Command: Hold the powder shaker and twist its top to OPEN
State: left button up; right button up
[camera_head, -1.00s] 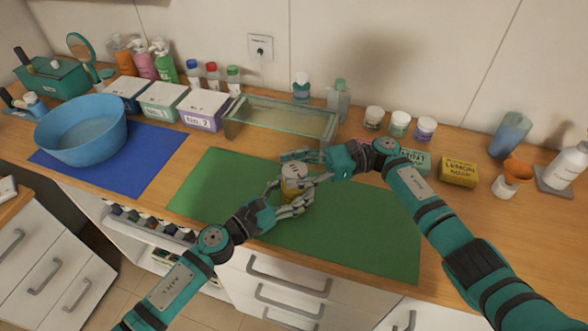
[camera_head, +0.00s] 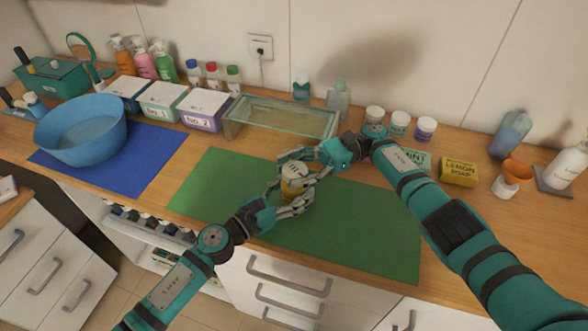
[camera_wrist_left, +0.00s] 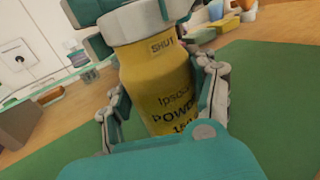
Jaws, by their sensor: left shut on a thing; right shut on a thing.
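The powder shaker has a yellow body (camera_head: 291,188) and a pale top (camera_head: 293,170). It is upright over the green mat (camera_head: 370,235); whether its base touches the mat is hidden. My left gripper (camera_head: 291,200) is shut around the yellow body from the front. My right gripper (camera_head: 298,167) is shut on the pale top from the back right. In the left wrist view the yellow body (camera_wrist_left: 160,85) stands between the left fingers, with a "SHUT" label below the pale top (camera_wrist_left: 130,22). Teal and grey parts of the right gripper partly cover the top there.
A glass tray (camera_head: 280,130) stands behind the mat. A lemon soap box (camera_head: 459,171) and a mint box (camera_head: 415,160) are to the right. Several small jars stand behind them. A blue basin (camera_head: 82,130) sits on the blue mat at left. The green mat's right part is clear.

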aim_at(295, 169)
jog(key=o, duration=1.2)
jog(key=shift+f, duration=0.1)
notch_tip(295, 169, up, 10)
jog(key=shift+r, duration=0.1)
